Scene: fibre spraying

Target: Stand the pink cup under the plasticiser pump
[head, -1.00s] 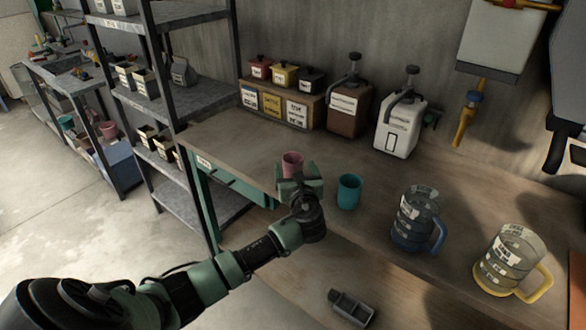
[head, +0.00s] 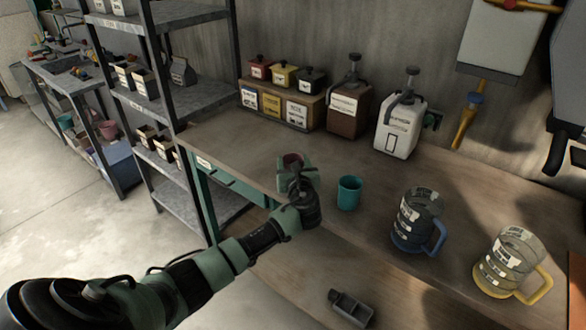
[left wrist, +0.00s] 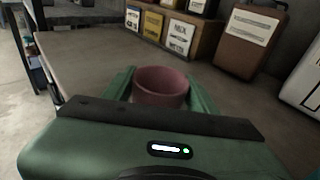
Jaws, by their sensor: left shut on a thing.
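The pink cup (head: 291,159) is upright near the bench's front edge, mostly hidden behind my left gripper in the head view. In the left wrist view the pink cup (left wrist: 161,86) sits between the two green fingers. My left gripper (head: 296,170) is shut on it. I cannot tell whether the cup's base touches the bench. Two pump containers stand at the back: a brown one (head: 347,110) and a white one (head: 399,130). Their labels are too small to read, so I cannot tell which holds plasticiser. My right gripper is not in view.
A teal cup (head: 348,193) stands just right of my left gripper. A blue-handled jug (head: 417,222) and a yellow-handled jug (head: 510,265) stand further right. Labelled boxes (head: 283,104) are at the back left. The bench (head: 335,150) is clear between the pink cup and the pumps.

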